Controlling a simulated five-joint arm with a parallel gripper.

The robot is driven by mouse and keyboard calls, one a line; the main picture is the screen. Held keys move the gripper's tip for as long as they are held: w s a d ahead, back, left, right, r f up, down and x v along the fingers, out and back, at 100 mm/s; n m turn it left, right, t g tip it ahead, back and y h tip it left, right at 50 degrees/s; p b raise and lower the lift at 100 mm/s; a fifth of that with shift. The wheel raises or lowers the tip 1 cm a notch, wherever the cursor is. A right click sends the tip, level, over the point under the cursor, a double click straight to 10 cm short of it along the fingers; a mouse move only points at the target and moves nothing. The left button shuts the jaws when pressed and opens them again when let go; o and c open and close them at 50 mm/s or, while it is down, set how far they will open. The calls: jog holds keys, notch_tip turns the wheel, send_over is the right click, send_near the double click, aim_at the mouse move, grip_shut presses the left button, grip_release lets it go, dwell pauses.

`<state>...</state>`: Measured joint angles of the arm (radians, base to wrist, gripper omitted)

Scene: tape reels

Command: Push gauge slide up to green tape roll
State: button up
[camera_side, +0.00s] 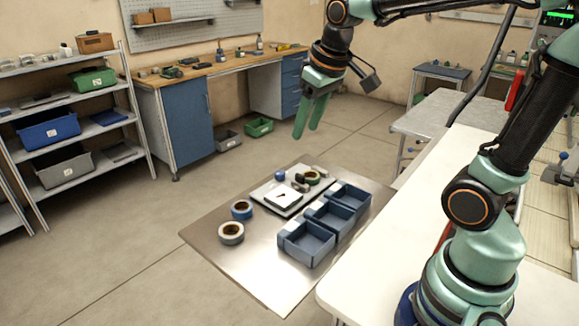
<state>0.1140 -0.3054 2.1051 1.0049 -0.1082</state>
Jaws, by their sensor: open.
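The green tape roll (313,178) lies toward the far right end of a pale flat plate (262,192) on the metal table. Small dark parts (302,186) sit right beside the roll on its near left side; they may be the gauge slide, but they are too small to tell, and I cannot tell if they touch the roll. A white square block with a brown mark (283,198) and a blue knob (280,176) are also on the plate. My gripper (305,131) is open and empty, pointing down, well above the table's far side.
A blue tape roll (242,210) and a pale grey tape roll (231,232) lie left of the plate. Three blue bins (308,246) stand in a row to its right. The table's front left (245,270) is clear. A white bench (400,250) is at right.

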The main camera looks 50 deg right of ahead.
jog(key=w+d+f+g, duration=0.2)
jog(key=w+d+f, duration=0.1)
jog(key=w+d, duration=0.35)
jog(key=g, duration=0.2)
send_over(301, 174)
notch_tip(301, 174, down, 9)
notch_tip(301, 174, down, 11)
jog(key=shift+a+r, duration=0.1)
grip_shut()
